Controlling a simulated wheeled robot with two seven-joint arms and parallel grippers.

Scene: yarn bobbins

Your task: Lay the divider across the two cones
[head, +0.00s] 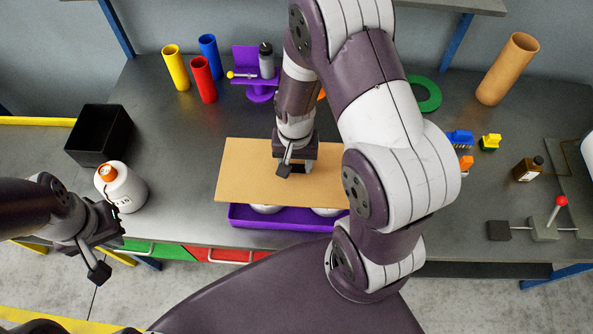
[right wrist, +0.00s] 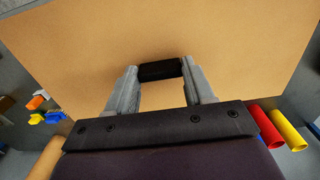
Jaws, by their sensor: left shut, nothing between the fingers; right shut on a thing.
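The divider, a flat tan board (head: 245,170), lies roughly level over the purple tray (head: 285,223) in the middle of the table. My right gripper (head: 296,167) is above the board. In the right wrist view, its fingers are shut on the black handle (right wrist: 160,70) of the board (right wrist: 70,60). Two white rounded tops or sides, likely the cones, show under the board's front edge: the left cone (head: 265,209) and the right cone (head: 327,212). The rest of both is hidden. I cannot tell whether the board touches them. My left gripper (head: 98,271) is shut and empty at the table's front left.
A white bottle with an orange cap (head: 122,188) and a black bin (head: 99,136) stand at the left. Yellow, red and blue tubes (head: 203,80) and a purple stand (head: 260,92) are behind the board. A brown tube (head: 507,70) stands at the back right.

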